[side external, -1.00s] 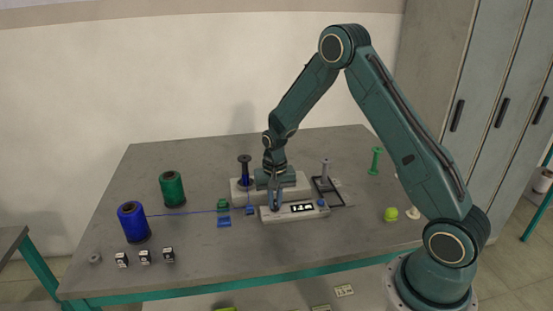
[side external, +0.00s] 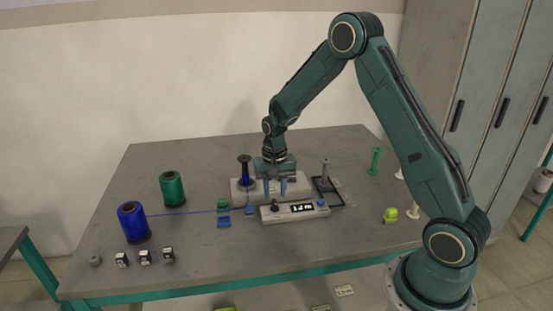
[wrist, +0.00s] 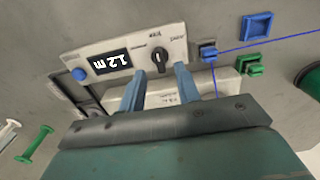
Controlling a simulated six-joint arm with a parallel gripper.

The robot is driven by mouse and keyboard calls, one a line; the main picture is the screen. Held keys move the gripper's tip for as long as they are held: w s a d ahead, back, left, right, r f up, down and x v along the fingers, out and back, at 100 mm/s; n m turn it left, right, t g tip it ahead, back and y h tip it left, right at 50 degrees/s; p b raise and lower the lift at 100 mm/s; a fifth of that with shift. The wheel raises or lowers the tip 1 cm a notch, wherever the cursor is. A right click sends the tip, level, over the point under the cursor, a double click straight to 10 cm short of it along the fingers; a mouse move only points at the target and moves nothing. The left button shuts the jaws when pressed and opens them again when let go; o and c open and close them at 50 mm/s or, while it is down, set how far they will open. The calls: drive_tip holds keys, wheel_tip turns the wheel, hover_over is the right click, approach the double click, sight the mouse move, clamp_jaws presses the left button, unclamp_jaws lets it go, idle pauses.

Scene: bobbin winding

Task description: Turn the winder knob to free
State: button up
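The winder knob (side external: 275,204) is a small black knob on the left end of a pale control box (side external: 290,216). In the wrist view the knob (wrist: 158,62) stands beside a display reading 1.2; the small labels around it are too blurred to read, so its setting cannot be told. My gripper (side external: 275,187) is just above and behind the knob in the side view. In the wrist view my gripper (wrist: 159,73) has its two blue fingers apart, one on each side of the knob's picture. Nothing is held between them.
A dark bobbin (side external: 244,170) with blue thread stands on the winder base (side external: 236,197). Blue thread runs from the blue spool (side external: 132,222) past the green guide (side external: 223,205). A green spool (side external: 172,188), small dice-like blocks (side external: 145,257) and a green bobbin (side external: 376,161) stand farther out.

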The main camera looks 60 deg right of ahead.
sight(275, 202)
wheel_tip(275, 202, up, 10)
idle(0.5)
drive_tip(key=shift+r, duration=0.1)
drive_tip(key=s+a+r+n+t, duration=0.2)
drive_tip(key=s+a+r, duration=0.2)
drive_tip(key=s+r, duration=0.25)
drive_tip(key=s+a+r+n+t, duration=0.1)
drive_tip(key=s+a+r+n, duration=0.25)
drive_tip(key=s+r, duration=0.3)
drive_tip(key=s+a+r+n+t, duration=0.1)
drive_tip(key=s+a+n+t, duration=0.1)
drive_tip(key=s, duration=1.1)
drive_tip(key=shift+s+a+r+n+t, duration=0.15)
drive_tip(key=shift+a+r+n+t, duration=0.15)
drive_tip(key=shift+a+n, duration=0.6)
drive_tip(key=shift+a, duration=0.1)
